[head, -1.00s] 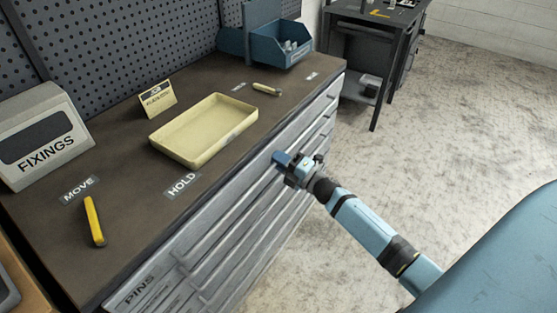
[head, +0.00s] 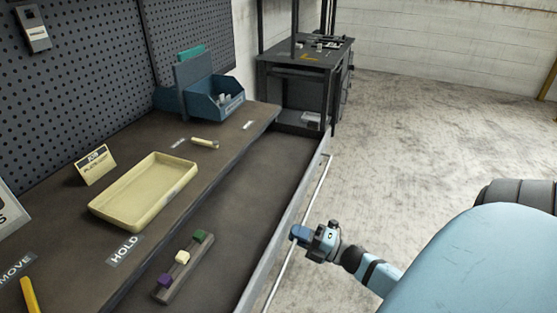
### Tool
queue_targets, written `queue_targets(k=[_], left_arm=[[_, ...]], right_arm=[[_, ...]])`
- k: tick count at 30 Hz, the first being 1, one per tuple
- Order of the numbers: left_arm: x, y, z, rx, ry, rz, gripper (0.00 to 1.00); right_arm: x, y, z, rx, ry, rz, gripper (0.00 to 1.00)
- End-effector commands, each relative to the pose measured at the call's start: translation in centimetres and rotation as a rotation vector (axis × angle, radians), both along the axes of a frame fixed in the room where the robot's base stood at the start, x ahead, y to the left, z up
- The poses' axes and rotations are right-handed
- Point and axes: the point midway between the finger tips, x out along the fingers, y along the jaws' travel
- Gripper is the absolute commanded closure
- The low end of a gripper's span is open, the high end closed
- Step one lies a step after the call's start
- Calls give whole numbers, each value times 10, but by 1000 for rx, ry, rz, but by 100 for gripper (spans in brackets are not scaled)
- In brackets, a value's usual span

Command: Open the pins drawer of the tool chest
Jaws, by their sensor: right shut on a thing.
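The pins drawer (head: 262,171) of the tool chest is pulled out from under the chest top (head: 233,124). Its dark floor shows, and a rack (head: 186,270) with a green, a cream and a purple block lies inside it near the front of the picture. A long bar handle (head: 318,183) runs along the outside of the drawer front. My right gripper (head: 300,233) is at this handle, shut on it. Its fingers hide the part they hold. My left gripper is not in view.
On the chest top stand a cream tray (head: 125,222), a job card (head: 95,165), a blue bin (head: 215,99) and a yellow-handled tool (head: 29,295). A dark workbench (head: 300,70) stands at the back.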

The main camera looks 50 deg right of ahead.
Motion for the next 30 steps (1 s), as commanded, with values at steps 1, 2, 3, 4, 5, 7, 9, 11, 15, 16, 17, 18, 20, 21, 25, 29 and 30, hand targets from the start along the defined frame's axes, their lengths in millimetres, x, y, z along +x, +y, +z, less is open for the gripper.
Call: queue_targets(k=[1,2,3,4,5,7,9,11,15,16,17,18,20,21,25,29,30], left_arm=[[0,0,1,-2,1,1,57],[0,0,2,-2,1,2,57],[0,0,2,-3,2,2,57],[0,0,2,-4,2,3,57],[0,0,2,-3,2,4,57],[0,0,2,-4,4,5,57],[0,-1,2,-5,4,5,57],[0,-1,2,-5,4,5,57],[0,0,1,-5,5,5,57],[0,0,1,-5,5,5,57],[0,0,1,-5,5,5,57],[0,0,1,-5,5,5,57],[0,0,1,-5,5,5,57],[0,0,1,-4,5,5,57],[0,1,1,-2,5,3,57],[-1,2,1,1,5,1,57],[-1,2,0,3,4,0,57]], right_arm=[[-7,-3,0,1,4,-2,100],[-10,-4,0,1,4,-3,100],[-13,-6,0,1,2,-3,100],[-15,-6,0,0,2,-2,100],[-17,-7,-1,1,3,-2,100],[-20,-8,-1,1,3,-1,100],[-22,-9,-1,1,1,-1,100],[-23,-10,-1,1,1,-2,100],[-23,-10,-1,1,1,-2,100],[-23,-10,-1,1,1,-2,100],[-23,-10,-1,1,1,-2,100],[-23,-10,-1,1,1,-2,100],[-23,-10,-1,1,1,-2,100],[-23,-10,-1,1,1,-2,83],[-23,-10,0,1,1,-2,64],[-23,-10,0,1,0,-1,64],[-23,-10,0,1,0,-1,64]])
